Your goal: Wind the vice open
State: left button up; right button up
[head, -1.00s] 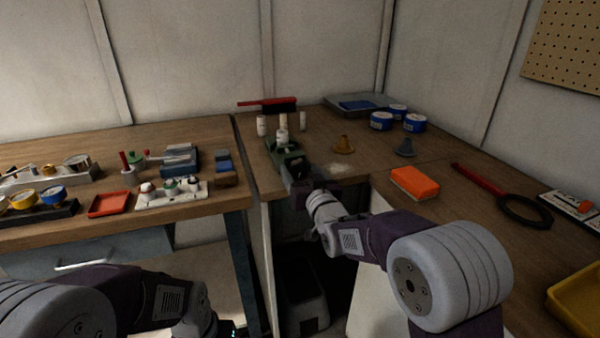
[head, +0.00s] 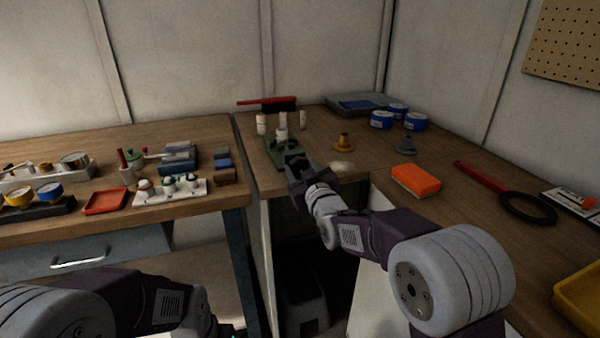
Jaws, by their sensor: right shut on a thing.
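The green vice (head: 283,151) stands near the front edge of the back bench, left of its middle. A white cylindrical piece (head: 282,134) stands upright at it; I cannot tell whether the jaws touch it. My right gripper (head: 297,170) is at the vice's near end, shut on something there. The gripper hides that part, so the vice handle is not clearly seen. My left arm shows at the bottom left, but its gripper is out of the frame.
An orange block (head: 415,180) and a red-handled black ring (head: 525,207) lie on the right bench. White cylinders (head: 261,124), a brass cone (head: 343,142) and blue tins (head: 381,119) stand around the vice. A gap separates the left bench (head: 190,212).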

jog(key=shift+n, duration=0.5)
jog(key=o, duration=1.4)
jog(key=shift+f, duration=0.1)
